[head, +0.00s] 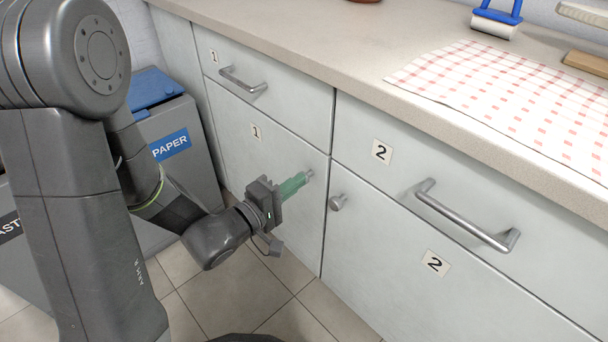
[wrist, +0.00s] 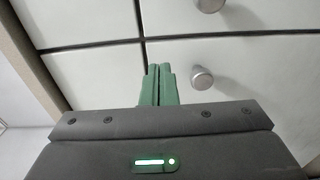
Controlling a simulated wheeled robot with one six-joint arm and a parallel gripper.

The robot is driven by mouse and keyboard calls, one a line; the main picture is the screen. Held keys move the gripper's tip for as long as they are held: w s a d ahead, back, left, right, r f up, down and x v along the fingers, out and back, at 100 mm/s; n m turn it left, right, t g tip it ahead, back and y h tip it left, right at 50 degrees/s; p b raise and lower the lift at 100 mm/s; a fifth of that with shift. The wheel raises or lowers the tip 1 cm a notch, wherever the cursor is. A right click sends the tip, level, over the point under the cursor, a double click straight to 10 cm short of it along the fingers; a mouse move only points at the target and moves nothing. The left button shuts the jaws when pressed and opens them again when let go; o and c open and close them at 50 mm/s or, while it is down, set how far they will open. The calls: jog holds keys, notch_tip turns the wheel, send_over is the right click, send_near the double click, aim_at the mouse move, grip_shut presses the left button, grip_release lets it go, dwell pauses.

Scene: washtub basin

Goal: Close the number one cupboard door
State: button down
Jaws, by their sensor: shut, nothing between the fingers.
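The number one cupboard door (head: 262,155) is the pale panel with the lower "1" label. In the head view it looks flush, or nearly so, with the fronts around it. Its round metal knob (head: 309,174) sits near its upper right corner. My gripper (head: 299,182) has green fingers, pressed together and empty, pointing at the door beside the knob. In the wrist view the fingertips (wrist: 158,70) are in front of the door (wrist: 250,115), left of its knob (wrist: 203,79). I cannot tell whether they touch the door.
The number two door (head: 405,260) with its knob (head: 337,202) is at the right, under a drawer with a bar handle (head: 465,222). The number one drawer handle (head: 242,80) is above. Recycling bins (head: 180,145) stand left. Floor tiles (head: 290,320) show below.

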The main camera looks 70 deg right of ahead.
jog(key=p+v, duration=0.1)
jog(key=v, duration=0.6)
jog(key=shift+w, duration=0.25)
jog(key=shift+a, duration=0.1)
